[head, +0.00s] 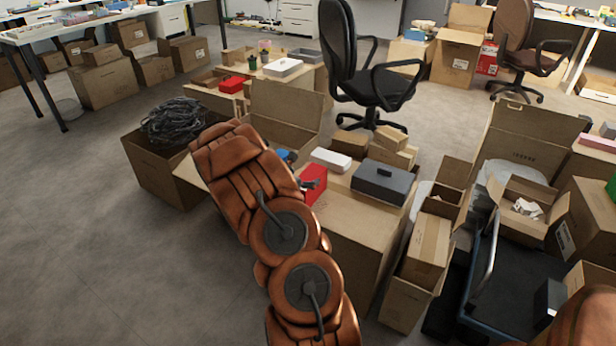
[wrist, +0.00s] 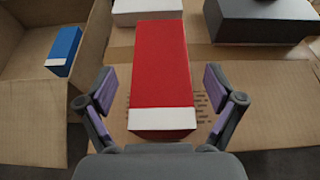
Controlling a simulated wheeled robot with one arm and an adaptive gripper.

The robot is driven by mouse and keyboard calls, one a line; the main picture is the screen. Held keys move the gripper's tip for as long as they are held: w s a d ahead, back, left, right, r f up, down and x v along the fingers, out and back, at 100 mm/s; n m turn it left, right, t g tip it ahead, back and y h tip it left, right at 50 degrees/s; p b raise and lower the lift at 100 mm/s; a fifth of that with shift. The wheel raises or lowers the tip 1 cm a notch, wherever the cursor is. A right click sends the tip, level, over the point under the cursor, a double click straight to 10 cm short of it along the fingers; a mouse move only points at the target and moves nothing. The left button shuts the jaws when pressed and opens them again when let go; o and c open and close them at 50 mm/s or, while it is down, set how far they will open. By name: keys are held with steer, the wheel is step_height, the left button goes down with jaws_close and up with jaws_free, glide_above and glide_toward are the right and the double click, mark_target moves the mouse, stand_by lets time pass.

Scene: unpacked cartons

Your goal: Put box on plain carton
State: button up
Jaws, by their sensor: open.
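A red box (wrist: 160,65) with a white near end lies on a closed carton top (wrist: 262,105) with printed marks. In the wrist view my gripper (wrist: 159,90) is open, with one finger on each side of the box and a gap at both sides. In the head view the red box (head: 314,180) is at the carton's left edge, partly hidden by my arm and gripper (head: 308,184). A blue box (wrist: 65,50) lies inside an open carton (wrist: 30,112) at the left. I cannot tell which carton is the plain one.
A white box (head: 331,159) and a dark grey case (head: 384,183) share the carton top behind the red box. A carton of black cables (head: 155,170) stands left. Open cartons and a cart (head: 505,290) crowd the right. The left floor is clear.

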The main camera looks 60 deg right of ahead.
steer(key=v, duration=0.8)
steer(key=shift+a+r+p, duration=0.15)
steer(key=shift+a+p, duration=0.1)
steer(key=shift+p, duration=0.1)
steer(key=s+a+r+m+g+y, duration=0.2)
steer(key=s+a+r+m+g, duration=0.3)
steer(key=s+a+r+m, duration=0.7)
steer(key=s+a+m+y, duration=0.3)
steer(key=s+a+y, duration=0.2)
steer(key=a, duration=1.1)
steer(key=s+a+m+t+y, duration=0.1)
steer(key=s+a+m+y, duration=0.2)
steer(key=a, duration=1.4)
steer(key=s+r+y, duration=0.1)
steer(key=s+y, duration=0.2)
steer(key=s, duration=0.2)
steer(key=shift+a+y, duration=0.3)
step_height(320, 180, up, 27)
steer(key=t+p, duration=0.1)
steer(key=p, duration=2.4)
steer(key=shift+s, duration=0.3)
